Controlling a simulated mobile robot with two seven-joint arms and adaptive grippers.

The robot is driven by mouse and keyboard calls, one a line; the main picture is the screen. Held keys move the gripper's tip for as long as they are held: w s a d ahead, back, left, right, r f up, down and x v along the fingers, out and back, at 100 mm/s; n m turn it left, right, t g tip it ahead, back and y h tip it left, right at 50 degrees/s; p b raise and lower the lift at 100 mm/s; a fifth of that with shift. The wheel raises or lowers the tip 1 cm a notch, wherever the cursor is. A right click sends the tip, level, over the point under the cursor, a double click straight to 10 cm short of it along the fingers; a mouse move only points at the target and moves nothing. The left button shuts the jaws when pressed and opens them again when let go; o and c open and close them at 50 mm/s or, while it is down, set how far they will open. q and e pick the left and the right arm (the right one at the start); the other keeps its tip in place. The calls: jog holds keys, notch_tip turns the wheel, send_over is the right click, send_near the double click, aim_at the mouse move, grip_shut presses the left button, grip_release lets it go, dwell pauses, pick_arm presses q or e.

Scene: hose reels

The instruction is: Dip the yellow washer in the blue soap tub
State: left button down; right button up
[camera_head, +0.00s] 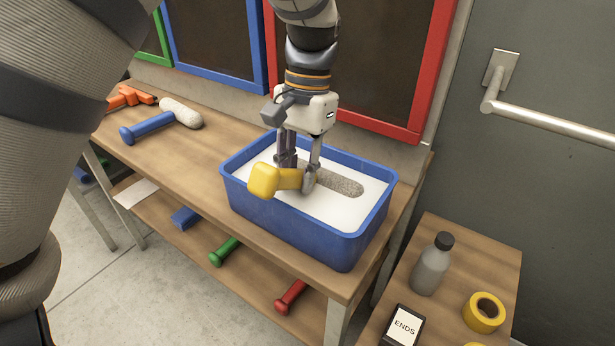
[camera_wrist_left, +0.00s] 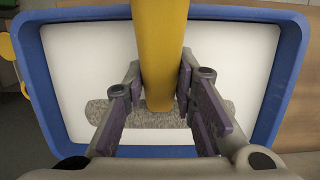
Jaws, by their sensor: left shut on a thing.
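The blue soap tub (camera_head: 310,240) stands on the wooden bench and holds a white liquid. My left gripper (camera_head: 297,180) is over the tub, pointing down, shut on the yellow washer (camera_head: 265,180) by its handle. The washer's grey fuzzy head (camera_head: 343,184) lies level at the white surface, inside the tub walls; how deep it sits is hard to tell. In the left wrist view the yellow handle (camera_wrist_left: 160,50) runs between the fingers (camera_wrist_left: 162,105), and the grey head crosses behind them. The tub's blue rim (camera_wrist_left: 290,60) surrounds them. My right gripper is not in view.
A blue washer (camera_head: 150,128) with a pale head and an orange tool (camera_head: 130,97) lie on the bench, left of the tub. Green (camera_head: 224,251) and red (camera_head: 290,297) handles show on the lower shelf. A side table holds a grey bottle (camera_head: 432,264) and yellow tape (camera_head: 484,312).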

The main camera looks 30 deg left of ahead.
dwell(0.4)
pick_arm(q)
jog(key=shift+r, duration=5)
notch_tip(320, 180, up, 4)
send_over(298, 170)
